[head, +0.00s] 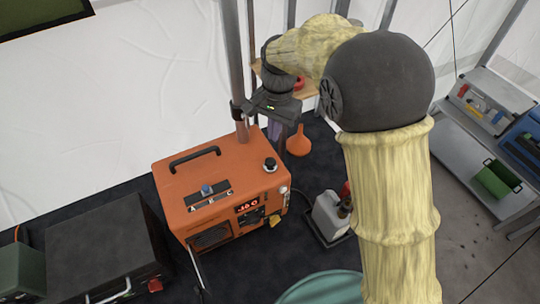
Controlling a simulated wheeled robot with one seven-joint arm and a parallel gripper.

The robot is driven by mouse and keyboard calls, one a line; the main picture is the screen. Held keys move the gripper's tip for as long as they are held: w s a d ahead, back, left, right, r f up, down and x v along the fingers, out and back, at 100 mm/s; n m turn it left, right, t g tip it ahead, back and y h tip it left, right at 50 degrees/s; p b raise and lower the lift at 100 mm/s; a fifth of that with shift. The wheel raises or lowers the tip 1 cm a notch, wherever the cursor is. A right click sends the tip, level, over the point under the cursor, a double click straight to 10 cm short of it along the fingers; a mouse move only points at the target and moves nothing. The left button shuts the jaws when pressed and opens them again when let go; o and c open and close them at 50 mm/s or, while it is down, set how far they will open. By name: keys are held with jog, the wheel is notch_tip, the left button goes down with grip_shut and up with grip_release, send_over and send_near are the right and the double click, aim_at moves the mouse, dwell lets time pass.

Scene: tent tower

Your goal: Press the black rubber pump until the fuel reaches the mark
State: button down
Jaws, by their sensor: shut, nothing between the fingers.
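An orange heater-like unit (215,195) stands on the dark floor at centre left. On its top right corner sits a small black round knob on a pale ring (270,164), which looks like the rubber pump. A lit red display (247,206) is on its front face. A fuel level and its mark cannot be made out. My gripper (275,132) is above and behind the unit, pointing down near the metal pole. It is shut and empty, apart from the black knob. Its fingertips are small and partly hidden.
The unit's top also has a black handle (195,158) and a lettered plate with a blue knob (206,189). A metal pole (235,70) rises behind it. An orange funnel (299,141), white jug (331,214) and black case (105,250) stand around it.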

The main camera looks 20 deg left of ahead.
aim_at(271, 159)
jog(key=f+b, duration=0.4)
jog(key=s+f+b, duration=0.1)
jog(key=f+b, duration=0.1)
jog(key=shift+f+b, duration=0.3)
jog(key=shift+f, duration=0.15)
dwell(0.5)
